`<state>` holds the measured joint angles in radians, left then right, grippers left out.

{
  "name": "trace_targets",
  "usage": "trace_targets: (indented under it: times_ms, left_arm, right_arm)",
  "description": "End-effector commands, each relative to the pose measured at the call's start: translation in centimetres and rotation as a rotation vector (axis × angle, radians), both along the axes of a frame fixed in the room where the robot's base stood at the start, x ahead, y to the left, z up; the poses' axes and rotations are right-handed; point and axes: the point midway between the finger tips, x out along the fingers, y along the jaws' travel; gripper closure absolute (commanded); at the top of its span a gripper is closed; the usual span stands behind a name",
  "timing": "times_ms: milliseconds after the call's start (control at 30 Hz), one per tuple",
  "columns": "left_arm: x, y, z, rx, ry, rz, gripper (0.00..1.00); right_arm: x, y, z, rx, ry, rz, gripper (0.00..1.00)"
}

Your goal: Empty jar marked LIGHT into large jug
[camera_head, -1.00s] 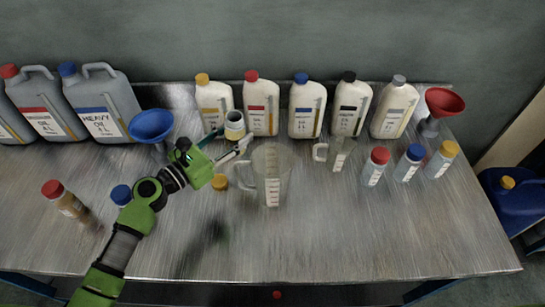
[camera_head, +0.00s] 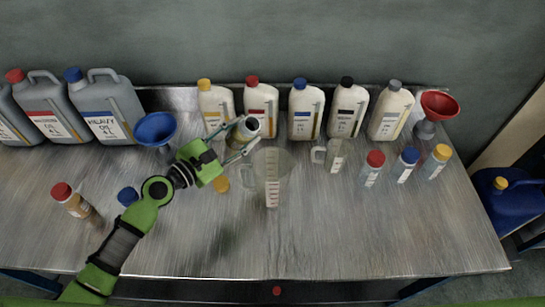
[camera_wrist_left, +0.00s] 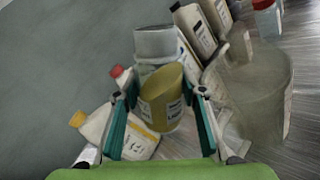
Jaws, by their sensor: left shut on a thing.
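My left gripper (camera_head: 238,144) is shut on an open jar (camera_head: 246,128) with a grey rim. In the left wrist view the jar (camera_wrist_left: 162,96) sits between the green-padded fingers, with yellow oil in it and a label that appears to read LIGHT. The jar is tilted, its mouth leaning right in the head view. The large clear jug (camera_head: 272,166) stands upright on the table, just right of and below the jar in the head view. The jug (camera_wrist_left: 256,95) also shows at the right of the wrist view. I see no oil flowing. My right gripper is not in view.
A row of white bottles (camera_head: 306,112) stands behind the jar and jug. A smaller clear jug (camera_head: 336,156) is to the right. A blue funnel (camera_head: 155,129) stands left.

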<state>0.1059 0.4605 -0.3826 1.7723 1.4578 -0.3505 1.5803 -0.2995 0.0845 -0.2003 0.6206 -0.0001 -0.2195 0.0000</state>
Motion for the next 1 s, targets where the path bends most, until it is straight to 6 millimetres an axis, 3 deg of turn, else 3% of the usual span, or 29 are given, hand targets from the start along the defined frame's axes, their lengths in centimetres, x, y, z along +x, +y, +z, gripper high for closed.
trace_targets:
  times_ms: [133,433,1000]
  left_arm:
    - [-0.2,-0.3,0.8,0.062,-0.044,0.000,0.87]
    - [-0.2,-0.3,0.0,0.148,-0.102,0.000,0.87]
    - [-0.1,-0.2,-0.3,0.211,-0.146,0.000,0.87]
  right_arm:
    - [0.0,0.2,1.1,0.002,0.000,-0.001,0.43]
    - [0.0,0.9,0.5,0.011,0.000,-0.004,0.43]
    - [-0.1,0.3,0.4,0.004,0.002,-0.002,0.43]
